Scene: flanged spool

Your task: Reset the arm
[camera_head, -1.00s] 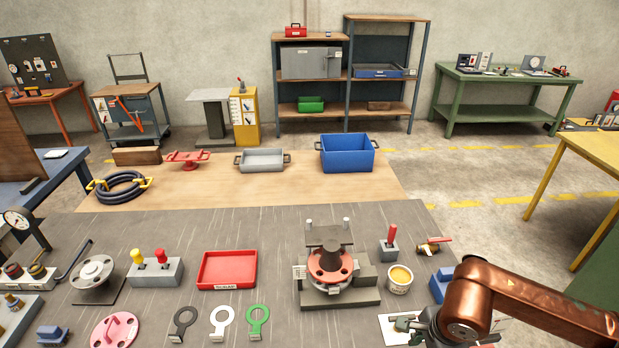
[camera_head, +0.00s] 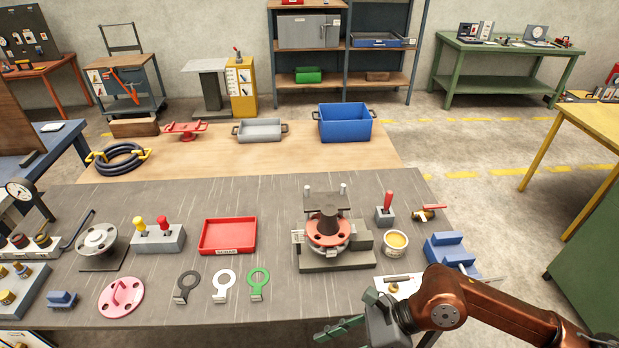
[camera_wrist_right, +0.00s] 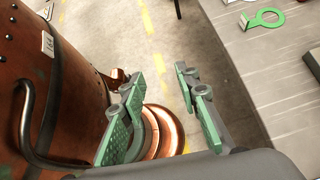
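My right gripper (camera_head: 345,314) hangs low at the front edge of the grey table, right of centre. In the right wrist view its two green fingers (camera_wrist_right: 160,84) stand apart with nothing between them, over the floor beside the table. My left gripper is not in view. The spool with an orange-red flange (camera_head: 328,230) sits upright in a dark fixture (camera_head: 337,259) on the table, apart from my right gripper.
A red tray (camera_head: 228,236), a cup of yellow contents (camera_head: 396,242) and a blue block (camera_head: 447,249) stand on the table. Hook-like rings, including a green one (camera_head: 258,281), lie near the front edge. Bare table lies between the rings and the fixture.

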